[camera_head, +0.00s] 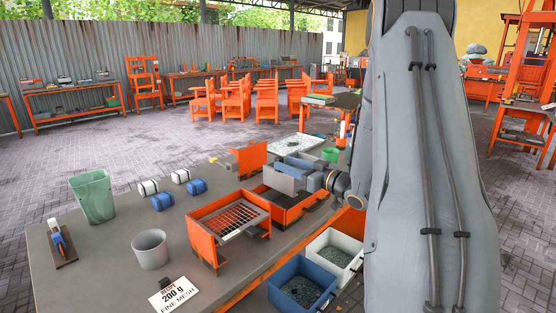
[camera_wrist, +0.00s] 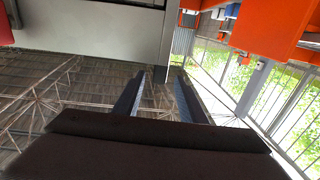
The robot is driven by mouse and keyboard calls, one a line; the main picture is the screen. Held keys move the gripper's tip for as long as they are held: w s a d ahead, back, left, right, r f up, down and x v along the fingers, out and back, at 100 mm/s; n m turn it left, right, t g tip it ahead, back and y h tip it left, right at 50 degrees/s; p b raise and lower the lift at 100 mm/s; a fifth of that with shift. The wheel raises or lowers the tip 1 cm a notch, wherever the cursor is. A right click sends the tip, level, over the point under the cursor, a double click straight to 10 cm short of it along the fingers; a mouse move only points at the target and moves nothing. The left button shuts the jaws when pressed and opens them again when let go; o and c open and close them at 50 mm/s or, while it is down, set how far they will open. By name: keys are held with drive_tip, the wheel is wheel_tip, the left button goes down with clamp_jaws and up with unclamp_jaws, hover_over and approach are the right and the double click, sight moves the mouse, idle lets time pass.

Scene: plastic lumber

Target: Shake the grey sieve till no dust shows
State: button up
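The grey sieve (camera_head: 284,180) shows in the head view as a grey, box-like piece at or over an orange box (camera_head: 289,212) on the table. Its inside and any dust are hidden. My gripper (camera_head: 316,180) is at its right side, partly hidden by my arm. In the wrist view a broad grey wall (camera_wrist: 95,38), which looks like the sieve's, fills the upper left. A narrow grey strip at its end reaches toward my fingertips (camera_wrist: 161,78). The fingers are parted; whether they touch the strip is unclear.
An orange box with a metal grid (camera_head: 232,220) stands left of the sieve. A grey cup (camera_head: 150,250), a green bin (camera_head: 94,196) and a recipe card (camera_head: 174,294) are on the table (camera_head: 100,275). Blue (camera_head: 284,270) and white (camera_head: 322,247) bins of granules stand at the front edge.

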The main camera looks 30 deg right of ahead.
drive_tip(key=shift+p+x, duration=0.45)
drive_tip(key=shift+x, duration=1.7)
clamp_jaws()
